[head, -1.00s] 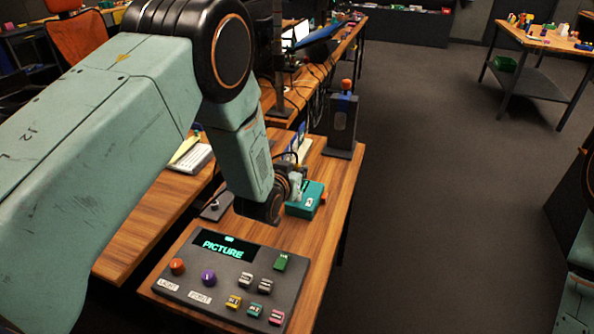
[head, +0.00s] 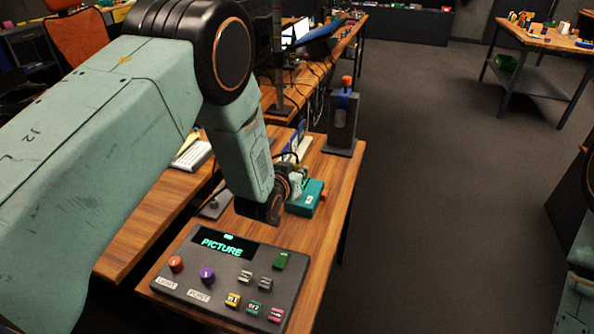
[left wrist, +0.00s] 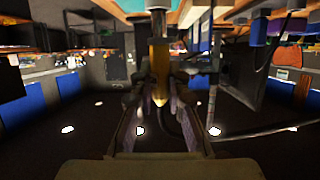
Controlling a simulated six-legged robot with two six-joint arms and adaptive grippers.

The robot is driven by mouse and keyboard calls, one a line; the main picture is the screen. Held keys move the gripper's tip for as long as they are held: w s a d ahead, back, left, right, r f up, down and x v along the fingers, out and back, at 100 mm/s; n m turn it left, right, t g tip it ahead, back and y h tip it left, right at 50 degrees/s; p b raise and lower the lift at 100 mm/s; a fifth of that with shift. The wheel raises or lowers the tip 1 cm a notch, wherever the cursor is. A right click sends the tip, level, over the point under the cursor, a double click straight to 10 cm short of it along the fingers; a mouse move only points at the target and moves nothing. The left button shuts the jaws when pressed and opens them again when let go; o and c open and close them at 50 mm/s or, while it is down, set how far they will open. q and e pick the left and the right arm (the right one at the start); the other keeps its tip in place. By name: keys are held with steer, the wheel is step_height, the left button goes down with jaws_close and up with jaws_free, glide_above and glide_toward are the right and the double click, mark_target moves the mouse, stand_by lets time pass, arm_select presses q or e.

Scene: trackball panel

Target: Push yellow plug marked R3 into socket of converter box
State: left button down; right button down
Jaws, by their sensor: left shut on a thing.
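The teal converter box (head: 308,200) stands on the wooden table, behind the control panel. My left gripper (head: 294,187) is at the box's left side, partly hidden by its own wrist. In the left wrist view, its fingers (left wrist: 159,98) are shut on the yellow plug (left wrist: 159,72). The plug points toward a teal surface at the top of that view. I cannot tell whether its tip touches or enters the socket, and the R3 mark is not readable. My right gripper is not in view.
The dark control panel (head: 218,285) has a lit "PICTURE" display, knobs and several coloured keys. A dark stand (head: 342,125) with an orange and blue top is behind the box. A keyboard (head: 194,156) lies left. Open floor is to the right.

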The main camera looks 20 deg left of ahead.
arm_select(q)
steer(key=shift+f+b, duration=0.75)
steer(key=shift+f, duration=0.35)
steer(key=c, duration=1.3)
jaws_free()
steer(key=shift+o, duration=0.2)
steer(key=shift+s, duration=0.1)
steer(key=v, duration=1.2)
